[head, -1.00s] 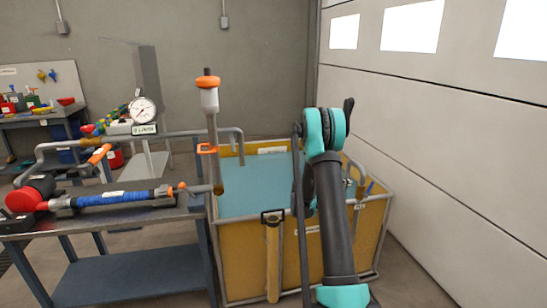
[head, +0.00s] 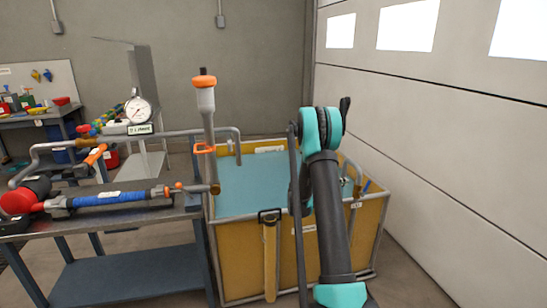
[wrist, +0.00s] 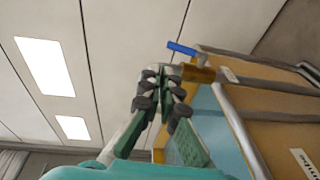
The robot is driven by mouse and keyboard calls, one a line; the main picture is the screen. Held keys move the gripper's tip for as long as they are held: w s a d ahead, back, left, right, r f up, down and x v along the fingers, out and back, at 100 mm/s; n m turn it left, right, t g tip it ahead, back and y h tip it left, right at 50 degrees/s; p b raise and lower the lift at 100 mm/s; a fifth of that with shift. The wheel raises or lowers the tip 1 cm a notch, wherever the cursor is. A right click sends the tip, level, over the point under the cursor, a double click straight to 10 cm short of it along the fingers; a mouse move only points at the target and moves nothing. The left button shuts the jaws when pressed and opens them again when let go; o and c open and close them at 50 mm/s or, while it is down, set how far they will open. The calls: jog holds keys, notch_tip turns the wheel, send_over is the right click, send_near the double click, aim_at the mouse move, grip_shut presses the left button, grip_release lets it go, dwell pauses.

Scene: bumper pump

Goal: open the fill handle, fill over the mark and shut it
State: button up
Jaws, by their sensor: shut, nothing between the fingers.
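A brass valve (wrist: 197,73) with a blue lever handle (wrist: 181,48) sits at the tank's upper edge in the wrist view. In the head view a small blue lever (head: 367,186) shows at the tank's right rim. My gripper (wrist: 163,72) is shut and empty, its fingertips just left of the valve; I cannot tell whether they touch it. A yellow tank (head: 340,240) holds blue-green liquid (head: 245,190). An upright clear tube (head: 206,105) with an orange cap and an orange collar (head: 204,149) stands at its left. The fill mark is not clear.
A metal bench (head: 130,212) on the left carries a blue-gripped pump lever (head: 110,198), a red knob (head: 16,201), an orange handle (head: 96,155) and pipes. A dial gauge (head: 138,110) stands behind. A panelled wall (head: 430,130) rises on the right.

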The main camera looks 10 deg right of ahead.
jog(key=o, duration=0.4)
jog(key=n+h, duration=0.1)
jog(key=n, duration=1.6)
send_near(367, 184)
jog(key=x, duration=1)
jog(key=shift+w+d+f, duration=0.1)
jog(key=shift+w+d, duration=0.05)
jog(key=shift+d, duration=0.2)
grip_shut()
